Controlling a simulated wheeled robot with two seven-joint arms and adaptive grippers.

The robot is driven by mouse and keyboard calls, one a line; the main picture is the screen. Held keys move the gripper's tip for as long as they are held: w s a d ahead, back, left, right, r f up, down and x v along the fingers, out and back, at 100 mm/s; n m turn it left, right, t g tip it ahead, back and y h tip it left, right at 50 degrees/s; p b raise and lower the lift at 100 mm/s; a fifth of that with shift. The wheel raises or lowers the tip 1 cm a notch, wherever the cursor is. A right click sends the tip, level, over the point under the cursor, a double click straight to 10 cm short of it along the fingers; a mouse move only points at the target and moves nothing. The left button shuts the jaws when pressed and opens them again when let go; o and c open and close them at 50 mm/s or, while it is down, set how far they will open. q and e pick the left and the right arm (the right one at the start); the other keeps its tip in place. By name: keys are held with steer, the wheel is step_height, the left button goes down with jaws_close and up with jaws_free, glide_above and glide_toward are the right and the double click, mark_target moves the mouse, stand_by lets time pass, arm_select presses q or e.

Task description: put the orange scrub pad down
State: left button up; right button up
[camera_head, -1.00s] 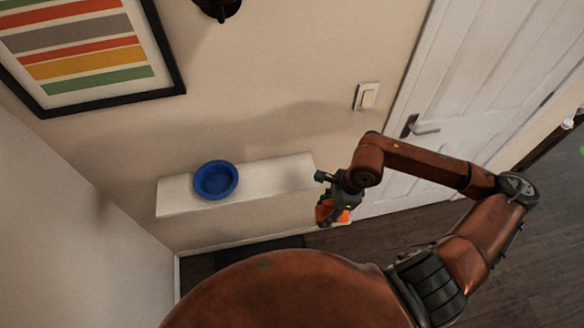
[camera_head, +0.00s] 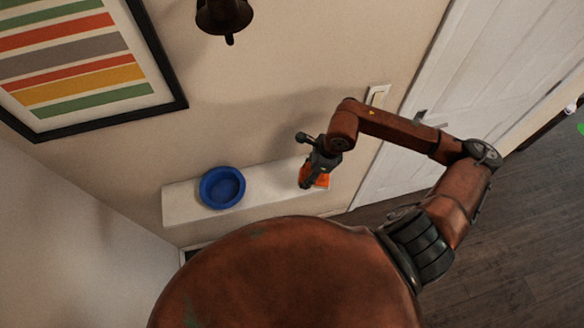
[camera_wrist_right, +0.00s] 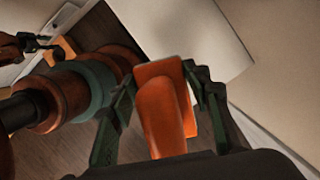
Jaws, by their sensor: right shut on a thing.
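The orange scrub pad (camera_head: 318,177) is in my right gripper (camera_head: 308,178), at the right end of the white wall shelf (camera_head: 265,183) in the head view. In the right wrist view the orange pad (camera_wrist_right: 165,108) sits between the two dark fingers of the right gripper (camera_wrist_right: 160,85), which are shut on it. The pale shelf surface (camera_wrist_right: 185,30) lies beyond the pad there. I cannot tell whether the pad touches the shelf. My left gripper is not in view.
A blue bowl (camera_head: 222,188) stands on the left half of the shelf. Bare shelf lies between bowl and pad. A dark bell-like fixture (camera_head: 224,16) and a striped framed picture (camera_head: 75,65) hang above. A light switch (camera_head: 377,96) and a white door (camera_head: 440,110) are at right.

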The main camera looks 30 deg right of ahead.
steer(key=w+f+p, duration=0.1)
steer(key=w+f, duration=0.1)
steer(key=w, duration=0.2)
steer(key=p, duration=0.1)
glide_above(289, 175)
steer(key=s+d, duration=0.1)
step_height(289, 175, down, 5)
steer(key=shift+w+f+p, duration=0.15)
steer(key=shift+f+p, duration=0.1)
steer(key=shift+p, duration=0.05)
step_height(289, 175, down, 2)
steer(key=shift+f, duration=0.15)
steer(key=shift+f+p, duration=0.3)
steer(key=shift+f, duration=0.25)
steer(key=o, duration=0.8)
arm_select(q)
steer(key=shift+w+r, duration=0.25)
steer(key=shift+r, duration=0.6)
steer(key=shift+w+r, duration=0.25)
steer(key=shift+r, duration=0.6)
arm_select(e)
steer(key=o, duration=0.4)
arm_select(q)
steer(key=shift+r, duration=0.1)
